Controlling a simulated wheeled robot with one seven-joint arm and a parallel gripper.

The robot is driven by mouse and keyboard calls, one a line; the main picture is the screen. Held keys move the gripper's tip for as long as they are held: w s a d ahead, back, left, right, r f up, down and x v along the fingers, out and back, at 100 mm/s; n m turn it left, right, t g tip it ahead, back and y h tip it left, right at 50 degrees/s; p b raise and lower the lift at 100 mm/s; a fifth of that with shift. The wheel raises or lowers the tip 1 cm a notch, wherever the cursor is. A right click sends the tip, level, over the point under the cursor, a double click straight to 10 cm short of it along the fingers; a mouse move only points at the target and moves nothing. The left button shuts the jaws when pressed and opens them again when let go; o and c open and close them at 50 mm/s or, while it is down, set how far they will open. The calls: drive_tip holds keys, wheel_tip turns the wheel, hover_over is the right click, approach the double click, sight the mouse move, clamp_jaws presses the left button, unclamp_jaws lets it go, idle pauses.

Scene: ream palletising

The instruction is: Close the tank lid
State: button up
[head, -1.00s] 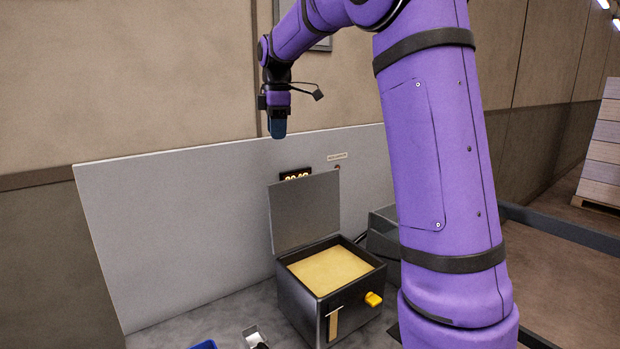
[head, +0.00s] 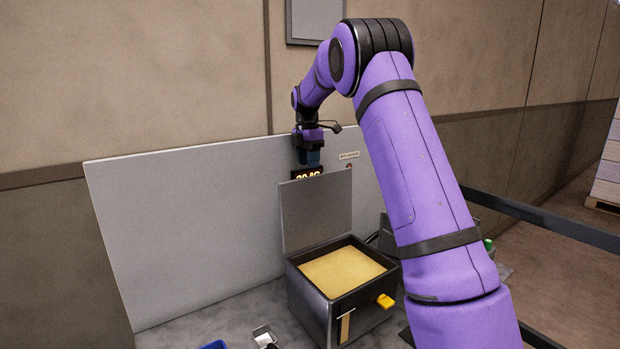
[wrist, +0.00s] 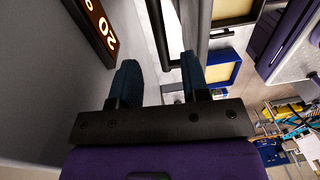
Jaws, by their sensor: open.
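The tank (head: 318,300) is a dark metal box filled with a yellowish content (head: 342,271). Its lid (head: 316,212) is a flat grey panel standing upright at the tank's rear edge, so the tank is open. My gripper (head: 309,166) is open, pointing down, just above the lid's top edge in the head view. In the wrist view its two dark blue fingers (wrist: 160,75) are spread apart. Nothing is clearly held between them. I cannot tell whether a finger touches the lid.
A lit display (head: 307,175) sits on the grey back panel (head: 200,230), close behind my gripper. It also shows at the left in the wrist view (wrist: 97,27). A blue bin (head: 214,345) stands at the lower left.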

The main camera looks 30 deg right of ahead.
sight(309, 177)
drive_tip(key=f, duration=0.5)
drive_tip(key=shift+s+f, duration=0.2)
drive_tip(key=shift+f, duration=0.1)
clamp_jaws()
